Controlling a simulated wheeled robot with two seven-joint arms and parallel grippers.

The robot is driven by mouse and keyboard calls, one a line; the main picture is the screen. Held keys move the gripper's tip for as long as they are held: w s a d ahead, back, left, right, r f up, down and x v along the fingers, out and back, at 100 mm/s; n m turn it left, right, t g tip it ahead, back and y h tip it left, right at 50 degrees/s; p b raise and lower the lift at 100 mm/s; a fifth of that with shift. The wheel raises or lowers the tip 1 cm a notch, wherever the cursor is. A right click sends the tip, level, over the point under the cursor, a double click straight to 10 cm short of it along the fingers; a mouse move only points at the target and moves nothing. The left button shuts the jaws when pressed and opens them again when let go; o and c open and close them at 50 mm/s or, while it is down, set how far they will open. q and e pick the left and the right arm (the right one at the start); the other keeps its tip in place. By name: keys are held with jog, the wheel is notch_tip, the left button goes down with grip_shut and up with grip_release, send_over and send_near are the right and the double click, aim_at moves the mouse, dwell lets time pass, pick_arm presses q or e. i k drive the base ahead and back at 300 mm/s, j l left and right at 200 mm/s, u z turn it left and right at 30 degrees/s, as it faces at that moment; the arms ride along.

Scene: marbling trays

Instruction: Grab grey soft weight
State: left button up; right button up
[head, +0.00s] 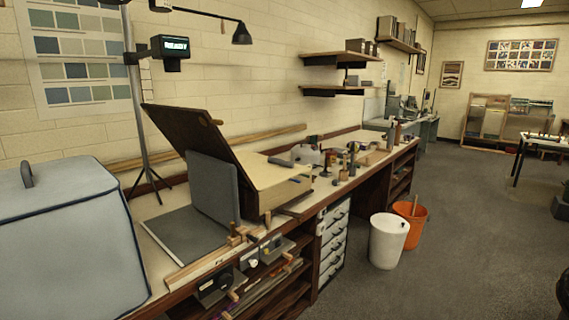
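I cannot tell for sure which thing is the grey soft weight. Several other small items stand on the bench further right and are too small to identify. Neither of my grippers shows in the head view.
A large grey-blue padded case (65,245) fills the near left. A hinged board with grey panels (212,185) stands open on the workbench (150,208). A tripod (140,110) stands behind. White (388,242) and orange (413,220) bins stand on the floor.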

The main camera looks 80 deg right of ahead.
aim_at(286, 164)
jog(key=z, duration=2.75)
jog(key=i+l+z, duration=0.3)
jog(key=i, duration=0.2)
jog(key=i+l+z, duration=0.2)
jog(key=i+z, duration=0.15)
jog(key=i, duration=0.2)
jog(key=i+z, duration=0.3)
jog(key=i, duration=0.25)
jog(key=i+u, duration=0.25)
jog(key=i, duration=0.15)
jog(key=i+l+u, duration=0.25)
jog(key=i, duration=0.2)
jog(key=i+l+u, duration=0.25)
jog(key=i, duration=0.15)
